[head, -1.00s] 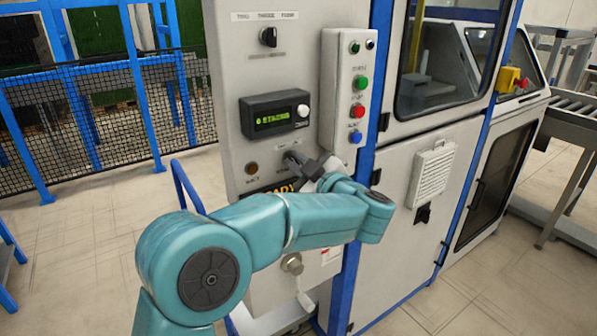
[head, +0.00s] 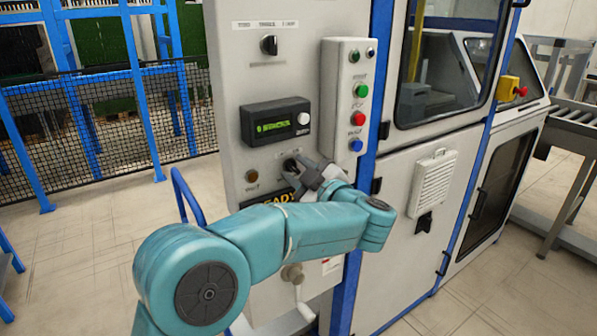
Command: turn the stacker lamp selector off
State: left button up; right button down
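My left gripper (head: 303,164) is at the lower part of the grey panel, with its dark fingers beside a small black selector knob (head: 289,165). The fingers are small and partly hidden by my wrist, so I cannot tell whether they are open or touch the knob. A second black selector knob (head: 269,45) is at the top of the panel under a row of labels. The labels are too blurred to tell which knob is the stacker lamp selector. My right gripper is not in view.
A display (head: 275,120) with green text sits between the two knobs. A push-button box (head: 345,95) stands out on the panel's right. An amber lamp (head: 252,176) is left of the lower knob. A crank handle (head: 295,280) sticks out below my arm. Open floor lies left.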

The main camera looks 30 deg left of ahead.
pick_arm(q)
jog(key=b+v, duration=0.1)
jog(key=v, duration=1.5)
jog(key=shift+d, duration=0.2)
